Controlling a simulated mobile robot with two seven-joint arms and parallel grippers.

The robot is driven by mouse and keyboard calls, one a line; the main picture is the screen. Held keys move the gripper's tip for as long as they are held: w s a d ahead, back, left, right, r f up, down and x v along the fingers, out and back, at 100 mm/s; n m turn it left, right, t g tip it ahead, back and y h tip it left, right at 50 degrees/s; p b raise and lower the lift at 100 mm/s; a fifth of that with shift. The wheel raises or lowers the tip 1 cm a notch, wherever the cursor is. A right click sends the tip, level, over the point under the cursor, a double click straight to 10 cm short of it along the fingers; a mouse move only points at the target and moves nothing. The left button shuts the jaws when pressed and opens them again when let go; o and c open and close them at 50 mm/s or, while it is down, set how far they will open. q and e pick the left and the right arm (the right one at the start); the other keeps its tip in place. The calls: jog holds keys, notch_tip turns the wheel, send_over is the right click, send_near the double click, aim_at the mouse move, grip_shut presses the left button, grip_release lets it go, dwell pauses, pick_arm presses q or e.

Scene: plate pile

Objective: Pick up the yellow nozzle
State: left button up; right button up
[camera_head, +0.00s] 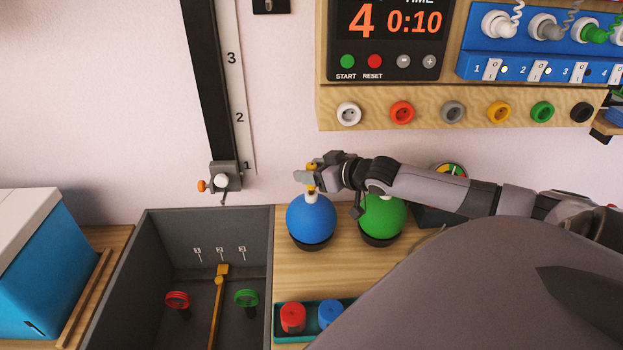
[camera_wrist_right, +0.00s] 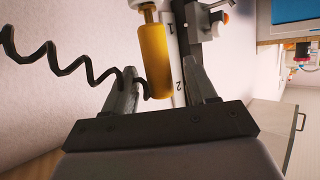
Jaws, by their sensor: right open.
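The yellow nozzle (camera_wrist_right: 155,55) is a yellow cylinder with a narrower neck. In the right wrist view it lies between the two fingers of my right gripper (camera_wrist_right: 160,88), with a gap visible on each side. In the head view my right gripper (camera_head: 302,177) is above the blue ball (camera_head: 311,222), and small yellow parts of the nozzle (camera_head: 311,188) show around the fingers. The fingers hide the rest of it there. My right gripper is open. My left gripper is not in view.
A green ball (camera_head: 382,217) stands right of the blue one, under my right arm. A black rail (camera_head: 208,80) with a clamp (camera_head: 226,177) is on the wall to the left. A black coiled cord (camera_wrist_right: 75,68) hangs beside the nozzle. A grey bin (camera_head: 160,240) is at the left.

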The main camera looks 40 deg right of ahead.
jog(key=shift+x, duration=1.15)
jog(key=c, duration=1.1)
grip_shut()
